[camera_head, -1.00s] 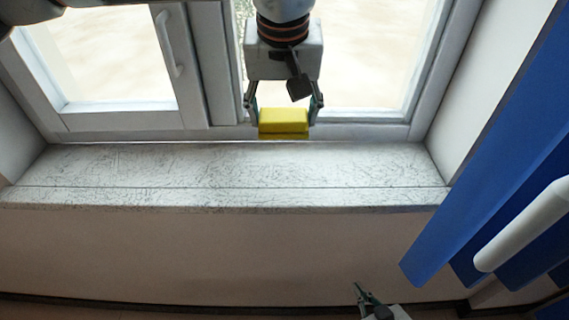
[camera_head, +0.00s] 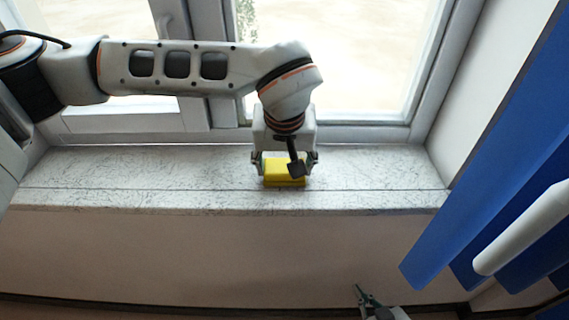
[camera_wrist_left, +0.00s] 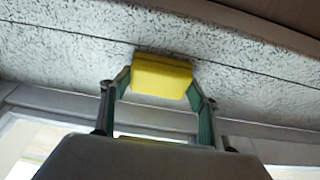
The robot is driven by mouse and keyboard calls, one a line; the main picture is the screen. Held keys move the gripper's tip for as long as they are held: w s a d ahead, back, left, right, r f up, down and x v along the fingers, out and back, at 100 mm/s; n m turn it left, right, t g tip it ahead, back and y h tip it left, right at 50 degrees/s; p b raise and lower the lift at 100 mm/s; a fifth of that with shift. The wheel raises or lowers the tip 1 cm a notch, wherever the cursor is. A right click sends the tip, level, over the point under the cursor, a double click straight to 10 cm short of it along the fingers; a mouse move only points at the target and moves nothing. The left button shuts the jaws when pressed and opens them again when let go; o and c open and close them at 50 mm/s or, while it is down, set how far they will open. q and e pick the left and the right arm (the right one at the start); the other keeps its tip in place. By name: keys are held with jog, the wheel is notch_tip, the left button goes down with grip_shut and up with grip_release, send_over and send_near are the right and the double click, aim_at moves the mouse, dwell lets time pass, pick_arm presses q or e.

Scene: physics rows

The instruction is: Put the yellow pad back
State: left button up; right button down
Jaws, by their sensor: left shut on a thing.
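The yellow pad (camera_head: 284,173) is a small block between the fingers of my left gripper (camera_head: 285,162). That gripper is shut on it, over the middle of the speckled window sill (camera_head: 140,178). The pad also shows in the left wrist view (camera_wrist_left: 162,78), with a finger on each side of it and the sill behind. I cannot tell whether the pad touches the sill. My right gripper (camera_head: 366,298) shows at the bottom of the head view, below the sill and away from the pad. I cannot tell whether it is open or shut.
The window frame (camera_head: 350,132) stands behind the sill. A blue curtain (camera_head: 480,170) and a white rod (camera_head: 520,228) are at the right. The sill is bare to both sides of the pad. A plain wall (camera_head: 200,255) lies below its front edge.

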pick_arm(q)
jog(key=shift+f, duration=0.1)
jog(key=o, duration=1.1)
jog(key=shift+c, duration=0.2)
jog(key=shift+r, duration=0.35)
jog(key=v, duration=1.1)
jog(key=shift+s+r+b, duration=0.2)
jog(key=shift+r+b, duration=0.1)
jog(key=shift+b, duration=0.05)
